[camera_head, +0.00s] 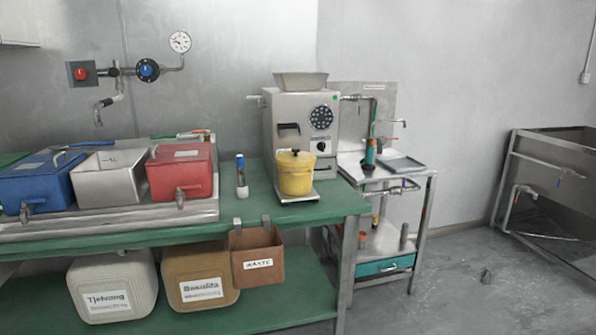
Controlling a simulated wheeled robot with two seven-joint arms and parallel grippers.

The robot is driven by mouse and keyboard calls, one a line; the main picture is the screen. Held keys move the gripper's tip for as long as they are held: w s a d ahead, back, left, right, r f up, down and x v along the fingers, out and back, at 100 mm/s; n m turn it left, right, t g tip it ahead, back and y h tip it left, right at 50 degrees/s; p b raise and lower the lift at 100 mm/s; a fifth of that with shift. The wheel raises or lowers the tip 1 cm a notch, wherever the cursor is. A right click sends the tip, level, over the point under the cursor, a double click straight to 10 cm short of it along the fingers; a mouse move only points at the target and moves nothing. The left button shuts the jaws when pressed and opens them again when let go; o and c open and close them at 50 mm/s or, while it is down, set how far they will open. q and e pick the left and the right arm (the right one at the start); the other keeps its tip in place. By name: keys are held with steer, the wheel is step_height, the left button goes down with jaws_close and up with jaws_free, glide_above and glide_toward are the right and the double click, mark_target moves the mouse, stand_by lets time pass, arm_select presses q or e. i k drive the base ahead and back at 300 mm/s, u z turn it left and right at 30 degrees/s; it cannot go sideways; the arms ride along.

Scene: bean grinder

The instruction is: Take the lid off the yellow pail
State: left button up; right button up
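The yellow pail (296,180) stands upright on the small metal tray in front of the grey grinder (302,128). Its yellow lid (296,159) sits on top and has a small dark knob (295,151) in the middle. Neither of my grippers shows in the head view.
To the left are a blue bin (40,183), a white bin (105,176) and a red bin (180,172) in a metal tray. A blue-capped bottle (241,176) stands left of the pail. The green table (255,207) is clear around the bottle. A brown waste box (257,257) hangs from its front edge.

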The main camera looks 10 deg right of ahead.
mark_target(296, 156)
steer(key=z, duration=1.75)
steer(key=i, duration=3.4)
steer(key=u, duration=3.55)
